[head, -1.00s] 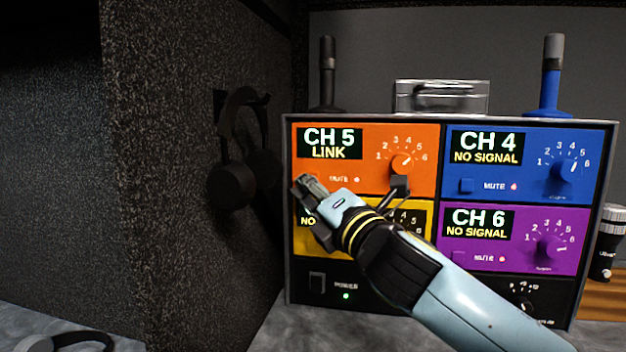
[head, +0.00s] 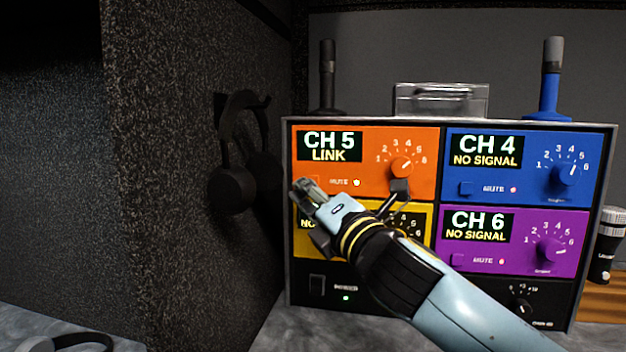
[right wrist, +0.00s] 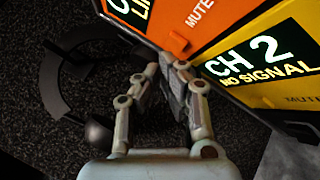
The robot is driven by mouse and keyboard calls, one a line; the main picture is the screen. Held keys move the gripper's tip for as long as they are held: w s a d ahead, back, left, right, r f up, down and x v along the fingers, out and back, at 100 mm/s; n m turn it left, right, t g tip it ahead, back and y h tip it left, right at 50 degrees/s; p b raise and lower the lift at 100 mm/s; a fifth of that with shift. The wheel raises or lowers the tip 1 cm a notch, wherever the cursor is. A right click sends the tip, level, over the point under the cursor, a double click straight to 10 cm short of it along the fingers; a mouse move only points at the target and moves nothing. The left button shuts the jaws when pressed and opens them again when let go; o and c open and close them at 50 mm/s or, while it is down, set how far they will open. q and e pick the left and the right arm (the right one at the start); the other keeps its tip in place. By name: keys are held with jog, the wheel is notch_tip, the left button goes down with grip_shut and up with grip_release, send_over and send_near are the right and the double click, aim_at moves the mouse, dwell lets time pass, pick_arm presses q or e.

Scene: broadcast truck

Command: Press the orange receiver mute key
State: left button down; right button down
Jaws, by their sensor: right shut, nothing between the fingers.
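The orange receiver (head: 425,150) is the upper-left panel of the rack, with its display reading CH 5 LINK. Its MUTE label and a small bright light (head: 356,183) sit below the display. In the right wrist view the shut fingers (right wrist: 165,66) are beside the orange panel (right wrist: 172,32). My left gripper is out of view.
The yellow receiver (head: 428,222) is below, partly behind my right arm. Blue (head: 590,150) and purple (head: 590,225) receivers are on the right. Dark headphones (head: 238,165) hang on the wall to the left. Antennas and a clear box (head: 440,100) stand on top.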

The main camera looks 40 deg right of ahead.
jog(key=shift+a, duration=0.1)
jog(key=s+a+p, duration=0.2)
jog(key=s+a, duration=0.2)
jog(key=shift+a, duration=0.2)
dwell(0.3)
